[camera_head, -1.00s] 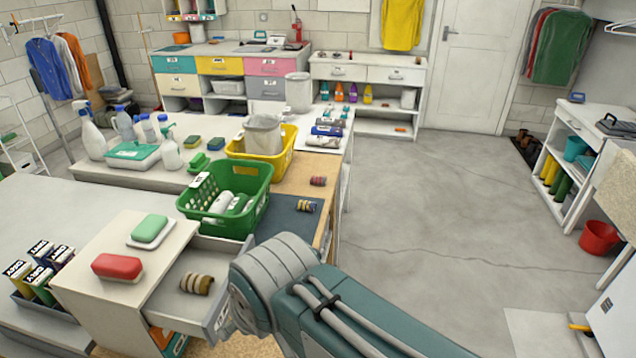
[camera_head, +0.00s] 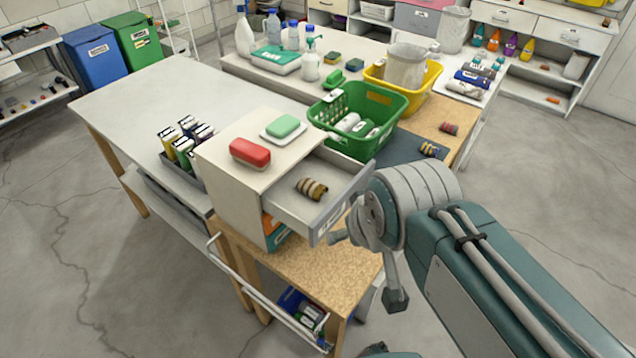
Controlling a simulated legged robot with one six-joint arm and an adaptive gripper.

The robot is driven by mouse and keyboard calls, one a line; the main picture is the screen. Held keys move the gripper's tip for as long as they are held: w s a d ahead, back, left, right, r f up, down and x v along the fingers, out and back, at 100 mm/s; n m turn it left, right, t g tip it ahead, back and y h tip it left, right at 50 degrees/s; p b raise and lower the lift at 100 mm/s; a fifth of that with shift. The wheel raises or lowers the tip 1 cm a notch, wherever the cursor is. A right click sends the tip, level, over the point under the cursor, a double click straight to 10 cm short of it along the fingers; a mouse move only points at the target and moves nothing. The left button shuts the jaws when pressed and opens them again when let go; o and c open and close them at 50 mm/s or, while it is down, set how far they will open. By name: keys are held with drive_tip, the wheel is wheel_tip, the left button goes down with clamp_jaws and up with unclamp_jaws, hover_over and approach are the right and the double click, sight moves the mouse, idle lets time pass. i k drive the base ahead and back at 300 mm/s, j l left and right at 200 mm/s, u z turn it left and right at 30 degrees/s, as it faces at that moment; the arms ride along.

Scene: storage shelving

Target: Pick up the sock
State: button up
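A rolled brown-and-tan striped sock (camera_head: 311,189) lies in the pulled-out drawer (camera_head: 290,203) of a small white cabinet. My gripper (camera_head: 366,268) is beside the drawer's front, to the right of and below the sock in the picture. Its dark fingers are spread apart, and nothing shows between them. My wrist hides part of the drawer's right side.
A green basket (camera_head: 385,105) stands close behind the drawer. Floor is free at right.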

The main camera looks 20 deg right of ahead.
sight(428, 150)
drive_tip(key=k+l, duration=0.15)
drive_tip(key=l, duration=0.15)
drive_tip(key=k+l, duration=0.2)
drive_tip(key=l, duration=0.85)
drive_tip(key=k+l, duration=0.15)
drive_tip(key=l, duration=0.7)
drive_tip(key=i+l, duration=0.85)
drive_tip(key=i, duration=0.35)
drive_tip(key=j+u, duration=0.05)
